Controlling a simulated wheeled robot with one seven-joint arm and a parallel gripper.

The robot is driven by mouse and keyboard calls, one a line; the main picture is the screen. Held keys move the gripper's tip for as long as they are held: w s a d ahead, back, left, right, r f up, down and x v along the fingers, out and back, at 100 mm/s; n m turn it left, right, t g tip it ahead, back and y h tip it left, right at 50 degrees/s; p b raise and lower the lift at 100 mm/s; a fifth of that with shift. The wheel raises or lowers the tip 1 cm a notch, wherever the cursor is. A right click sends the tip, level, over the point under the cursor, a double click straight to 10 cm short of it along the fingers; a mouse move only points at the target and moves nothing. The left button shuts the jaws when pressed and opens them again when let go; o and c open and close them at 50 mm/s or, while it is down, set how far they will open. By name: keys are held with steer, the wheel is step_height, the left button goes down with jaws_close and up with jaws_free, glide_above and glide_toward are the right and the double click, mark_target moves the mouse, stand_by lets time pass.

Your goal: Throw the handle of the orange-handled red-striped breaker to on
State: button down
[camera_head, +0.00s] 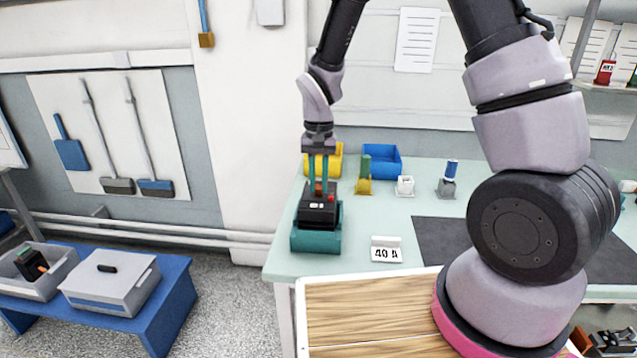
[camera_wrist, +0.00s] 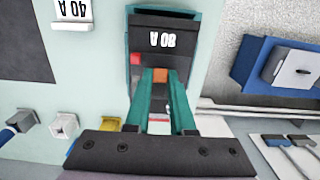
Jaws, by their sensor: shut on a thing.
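A black breaker (camera_head: 318,217) with a red mark sits in a teal holder (camera_head: 316,243) at the table's left end. In the wrist view the breaker (camera_wrist: 163,55) bears an "80 A" label, and a red patch shows at its left edge. Its orange handle (camera_wrist: 160,75) lies between the two teal fingers of my gripper (camera_wrist: 160,80). My gripper (camera_head: 318,188) points down over the breaker and is shut on the handle. The fingers partly hide the handle and the breaker's near part.
A "40 A" sign (camera_head: 386,249) stands right of the holder. Behind are yellow (camera_head: 335,165) and blue bins (camera_head: 382,160), a green-handled piece (camera_head: 364,175), a white one (camera_head: 404,187) and a blue-topped one (camera_head: 447,180). A blue bench (camera_head: 165,300) at left carries a grey tray and lidded box.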

steer(key=g, duration=0.1)
steer(key=w+g, duration=0.2)
steer(key=shift+w+d+r+g+y, duration=0.1)
steer(key=shift+w+d+g+y, duration=0.05)
steer(key=shift+d+g+y, duration=0.15)
steer(key=g, duration=0.1)
steer(key=w+g, duration=0.1)
steer(key=shift+w+g+y, duration=0.25)
steer(key=shift+g+y, duration=0.05)
steer(key=shift+w+d+f+g+y, duration=0.15)
steer(key=shift+w+f+g, duration=0.15)
steer(key=shift+g, duration=0.55)
steer(key=shift+w+d+f+g+y, duration=0.1)
steer(key=shift+w+f+g, duration=0.1)
steer(key=shift+w+g, duration=0.45)
steer(key=shift+w+d+f+g+y, duration=0.15)
steer(key=shift+f+g, duration=0.1)
steer(key=shift+g, duration=0.75)
steer(key=shift+a, duration=0.1)
steer(key=c, duration=0.8)
jaws_free()
steer(key=shift+o, duration=0.2)
